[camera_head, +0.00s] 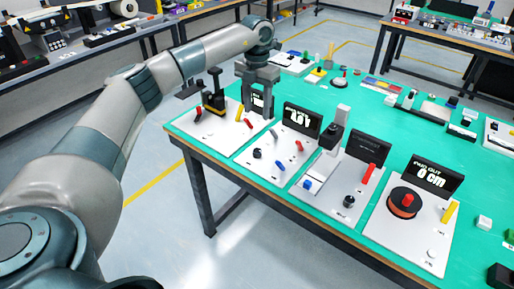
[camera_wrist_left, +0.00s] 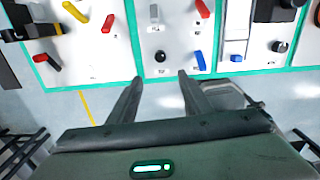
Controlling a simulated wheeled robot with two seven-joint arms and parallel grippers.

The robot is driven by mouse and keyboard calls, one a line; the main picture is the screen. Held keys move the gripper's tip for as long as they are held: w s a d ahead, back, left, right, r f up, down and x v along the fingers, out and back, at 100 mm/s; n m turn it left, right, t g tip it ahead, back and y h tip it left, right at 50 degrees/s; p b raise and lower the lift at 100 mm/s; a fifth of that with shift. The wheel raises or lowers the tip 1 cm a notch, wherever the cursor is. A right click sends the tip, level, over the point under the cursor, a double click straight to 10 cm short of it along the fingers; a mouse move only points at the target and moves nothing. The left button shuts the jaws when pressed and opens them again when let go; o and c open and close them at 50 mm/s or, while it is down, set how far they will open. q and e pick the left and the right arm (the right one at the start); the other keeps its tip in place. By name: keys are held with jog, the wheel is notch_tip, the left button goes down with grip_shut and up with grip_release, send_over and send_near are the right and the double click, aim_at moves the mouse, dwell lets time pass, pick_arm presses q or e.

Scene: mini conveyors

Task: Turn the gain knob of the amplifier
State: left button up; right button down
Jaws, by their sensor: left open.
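Several white device panels stand in a row on the green table, and their small labels are too blurred to name the amplifier. That knob also shows in the left wrist view (camera_wrist_left: 160,56), just beyond and between my fingertips. My right gripper is not in view.
Left of it is a panel with a black and yellow device (camera_head: 213,99). To the right stand a grey post device (camera_head: 332,133), a panel with a red lever (camera_head: 368,174) and a red-knobbed dial (camera_head: 406,203) reading 0 cm. Small parts lie farther back on the green table (camera_head: 395,130).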

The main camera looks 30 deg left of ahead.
pick_arm(q)
jog(key=f, duration=0.1)
jog(key=p, duration=0.2)
send_over(257, 151)
notch_tip(257, 151, down, 7)
notch_tip(257, 151, down, 9)
jog(key=shift+f+p, duration=0.15)
jog(key=shift+p, duration=1.1)
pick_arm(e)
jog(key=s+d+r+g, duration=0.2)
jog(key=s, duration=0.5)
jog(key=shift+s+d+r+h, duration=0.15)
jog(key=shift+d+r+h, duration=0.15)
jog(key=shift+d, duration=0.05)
pick_arm(q)
jog(key=shift+w, duration=0.1)
jog(key=c, duration=1.1)
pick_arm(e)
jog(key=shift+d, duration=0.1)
